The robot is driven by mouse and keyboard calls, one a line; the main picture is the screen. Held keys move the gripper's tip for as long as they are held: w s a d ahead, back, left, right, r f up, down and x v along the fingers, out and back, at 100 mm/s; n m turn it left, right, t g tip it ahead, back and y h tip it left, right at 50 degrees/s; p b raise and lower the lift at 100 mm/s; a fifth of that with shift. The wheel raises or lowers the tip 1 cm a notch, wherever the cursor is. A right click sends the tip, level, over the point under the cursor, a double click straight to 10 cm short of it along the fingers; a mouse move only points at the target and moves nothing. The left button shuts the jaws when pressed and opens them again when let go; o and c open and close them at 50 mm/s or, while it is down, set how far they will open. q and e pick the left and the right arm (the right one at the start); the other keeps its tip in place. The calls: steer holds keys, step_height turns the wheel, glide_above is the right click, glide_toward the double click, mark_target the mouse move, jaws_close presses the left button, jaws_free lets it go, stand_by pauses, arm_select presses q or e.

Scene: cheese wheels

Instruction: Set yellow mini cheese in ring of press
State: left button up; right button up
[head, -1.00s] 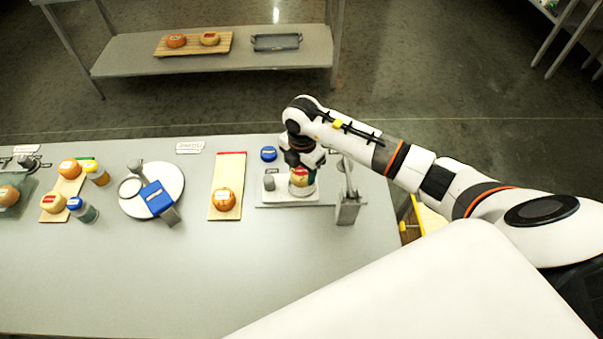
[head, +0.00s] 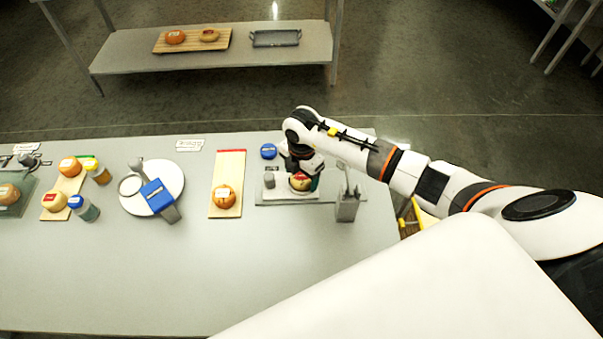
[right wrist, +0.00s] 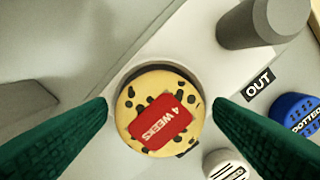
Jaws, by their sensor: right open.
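The yellow mini cheese (right wrist: 152,105), dark-speckled with a red "4 WEEKS" label, sits at the round ring (right wrist: 128,72) of the press in the right wrist view. A dark curved edge of the ring shows along the cheese's upper side; how deep the cheese sits I cannot tell. In the head view the cheese (head: 300,183) is on the white press base (head: 285,194). My right gripper (right wrist: 160,108) is open, its green fingers on either side of the cheese and apart from it. In the head view it is above the press (head: 305,172). My left gripper is out of view.
A grey post (right wrist: 265,22) stands close beside the ring. A blue-lidded jar (head: 268,152) is behind the press. A grey holder with tools (head: 347,207) stands to its right, and a board with an orange cheese (head: 225,197) to its left. The front table is clear.

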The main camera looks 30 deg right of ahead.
mark_target(302, 176)
steer(key=shift+r, duration=0.55)
step_height(302, 176, up, 11)
steer(key=b, duration=0.3)
